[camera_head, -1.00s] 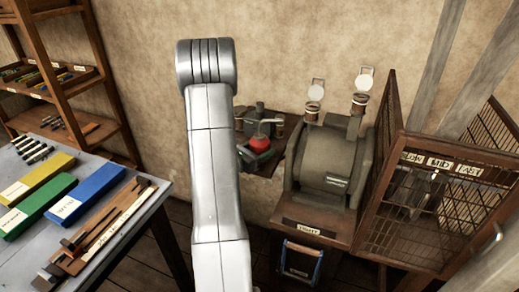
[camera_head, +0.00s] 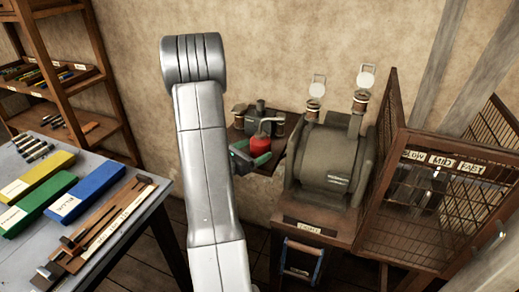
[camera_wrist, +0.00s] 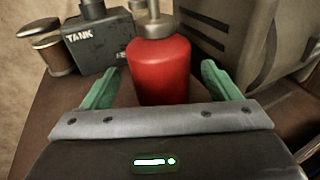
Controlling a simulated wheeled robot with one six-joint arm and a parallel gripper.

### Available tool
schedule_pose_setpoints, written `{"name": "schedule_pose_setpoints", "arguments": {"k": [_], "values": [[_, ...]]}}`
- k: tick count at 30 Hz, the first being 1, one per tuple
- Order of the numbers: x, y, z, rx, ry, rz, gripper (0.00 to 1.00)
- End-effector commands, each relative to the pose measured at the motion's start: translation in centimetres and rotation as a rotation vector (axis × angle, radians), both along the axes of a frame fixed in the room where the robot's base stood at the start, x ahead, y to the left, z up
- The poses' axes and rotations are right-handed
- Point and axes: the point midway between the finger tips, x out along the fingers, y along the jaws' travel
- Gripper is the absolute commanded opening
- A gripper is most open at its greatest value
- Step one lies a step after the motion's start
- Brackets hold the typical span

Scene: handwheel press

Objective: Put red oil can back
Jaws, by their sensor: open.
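The red oil can (camera_head: 261,143) stands upright on a small wooden shelf (camera_head: 240,134) against the wall. In the wrist view the red oil can (camera_wrist: 160,68) has a grey metal collar and spout, partly cut off at the top. My gripper (camera_wrist: 160,85) is open, its green fingers on either side of the can's lower body, with gaps visible between fingers and can. In the head view my gripper (camera_head: 250,158) is at the can's near side, partly hidden behind my arm. The can's base is hidden by the gripper body.
Behind the can stand a dark box marked TANK (camera_wrist: 97,40) and a lidded jar (camera_wrist: 50,48). A large machine housing (camera_head: 330,165) is close on the right. A wire cage (camera_head: 420,200) stands farther right. A workbench (camera_head: 85,225) with coloured boxes is at left.

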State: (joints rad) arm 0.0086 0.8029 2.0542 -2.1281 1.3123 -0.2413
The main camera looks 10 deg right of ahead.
Motion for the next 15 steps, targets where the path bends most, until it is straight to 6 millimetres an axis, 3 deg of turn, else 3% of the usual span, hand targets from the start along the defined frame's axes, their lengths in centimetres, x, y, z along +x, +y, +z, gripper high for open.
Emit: {"name": "schedule_pose_setpoints", "arguments": {"k": [6, 15], "values": [[-2.2, 3.5, 0.3, 0.000, 0.000, 0.005, 0.82], [-4.3, 6.6, 0.7, 0.000, 0.001, 0.003, 0.82]]}}
